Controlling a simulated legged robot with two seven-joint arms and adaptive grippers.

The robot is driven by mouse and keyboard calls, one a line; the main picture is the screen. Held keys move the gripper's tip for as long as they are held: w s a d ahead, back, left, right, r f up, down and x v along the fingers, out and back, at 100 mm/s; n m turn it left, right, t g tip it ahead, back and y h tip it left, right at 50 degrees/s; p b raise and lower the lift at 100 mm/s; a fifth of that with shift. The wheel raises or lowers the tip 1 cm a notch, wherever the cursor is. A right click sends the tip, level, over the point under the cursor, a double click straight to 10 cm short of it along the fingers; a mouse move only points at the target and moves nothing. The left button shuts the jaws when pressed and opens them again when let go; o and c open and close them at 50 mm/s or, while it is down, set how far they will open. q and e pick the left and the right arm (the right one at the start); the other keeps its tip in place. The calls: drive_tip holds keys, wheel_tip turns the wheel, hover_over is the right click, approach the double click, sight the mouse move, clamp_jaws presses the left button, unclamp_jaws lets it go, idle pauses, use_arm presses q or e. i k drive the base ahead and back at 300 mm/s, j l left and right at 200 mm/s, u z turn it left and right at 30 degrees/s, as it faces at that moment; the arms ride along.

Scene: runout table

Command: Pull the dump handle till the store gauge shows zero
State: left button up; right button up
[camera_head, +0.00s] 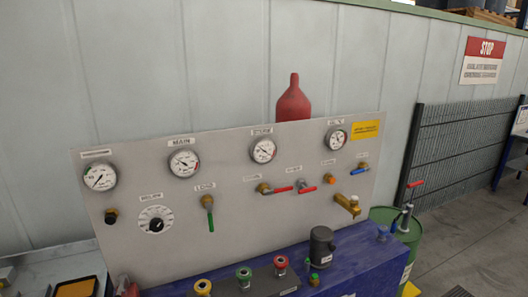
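The store gauge (263,150) appears to be the round white dial in the upper middle of the grey panel; the label above it is blurred but looks like STORE. Its needle is off to one side, and I cannot read the value. Two red lever handles, a left one (279,190) and a right one (307,189), sit below it on brass fittings. A green lever (211,221) hangs down at the left and a blue lever (359,171) is at the right. The small labels are unreadable, so I cannot tell which is the dump handle. Neither gripper is in view.
Other dials include the MAIN gauge (184,163) and a black knob (156,224). A blue bench (365,262) in front carries coloured buttons and a dark cylinder (321,245). A green drum (392,224) with a red-handled pump stands right.

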sight(305, 190)
drive_tip(key=u, duration=0.2)
drive_tip(key=i+l+u, duration=0.15)
drive_tip(key=u, duration=0.15)
drive_tip(key=l+u, duration=0.3)
drive_tip(key=i+l+u, duration=0.1)
drive_tip(key=l+u, duration=0.15)
drive_tip(key=l, duration=0.15)
drive_tip(key=i+l, duration=0.1)
drive_tip(key=l, duration=0.5)
drive_tip(key=i+l+u, duration=0.15)
drive_tip(key=l, duration=1)
drive_tip(key=i+u, duration=0.05)
